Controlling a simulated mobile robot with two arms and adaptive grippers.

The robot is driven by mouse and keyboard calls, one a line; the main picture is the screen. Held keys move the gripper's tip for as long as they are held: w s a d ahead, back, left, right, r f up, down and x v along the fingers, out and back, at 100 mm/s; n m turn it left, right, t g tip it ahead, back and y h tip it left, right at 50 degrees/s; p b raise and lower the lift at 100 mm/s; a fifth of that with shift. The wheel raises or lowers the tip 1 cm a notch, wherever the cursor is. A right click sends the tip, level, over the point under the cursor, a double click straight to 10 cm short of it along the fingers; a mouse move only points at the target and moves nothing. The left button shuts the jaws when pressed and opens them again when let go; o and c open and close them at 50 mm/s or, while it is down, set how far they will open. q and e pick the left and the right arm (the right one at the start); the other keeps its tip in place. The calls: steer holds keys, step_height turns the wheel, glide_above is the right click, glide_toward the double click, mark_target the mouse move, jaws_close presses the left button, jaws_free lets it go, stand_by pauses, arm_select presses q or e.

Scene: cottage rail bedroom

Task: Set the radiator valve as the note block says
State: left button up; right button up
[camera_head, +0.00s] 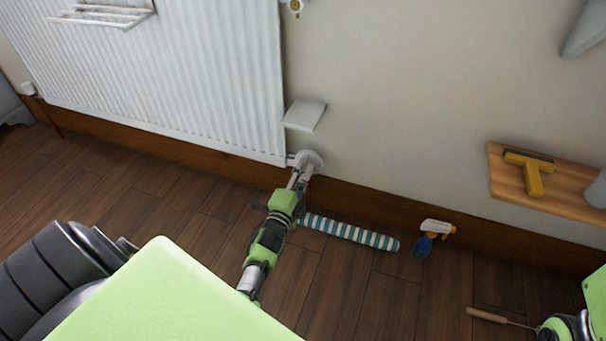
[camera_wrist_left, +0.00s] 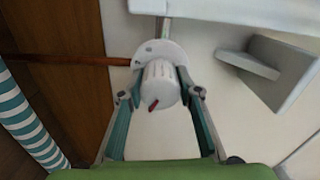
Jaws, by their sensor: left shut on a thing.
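The radiator valve (camera_head: 309,160) is a white knob low on the wall at the radiator's bottom right corner. In the left wrist view the valve knob (camera_wrist_left: 160,86) has faint dark marks and a red pointer at its lower left; I cannot read a setting. My left gripper (camera_head: 299,181) is shut on the knob, and the left wrist view shows its fingers (camera_wrist_left: 160,92) on both sides of it. A pale block-like piece (camera_head: 305,114) is fixed to the wall above the valve. I cannot tell whether it is the note block, and no writing shows. My right gripper is not visible.
The white radiator (camera_head: 200,80) fills the upper left. A striped teal and white roll (camera_head: 350,232) lies by the skirting, with a spray bottle (camera_head: 432,236) to its right. A wooden shelf (camera_head: 560,205) holds a yellow tool (camera_head: 532,176). A wooden-handled tool (camera_head: 487,315) lies lower right.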

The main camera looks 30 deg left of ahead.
arm_select(q)
steer(key=shift+m, duration=0.5)
steer(key=o, duration=1.1)
steer(key=shift+o, duration=0.2)
steer(key=v, duration=1.2)
steer(key=shift+f, duration=0.1)
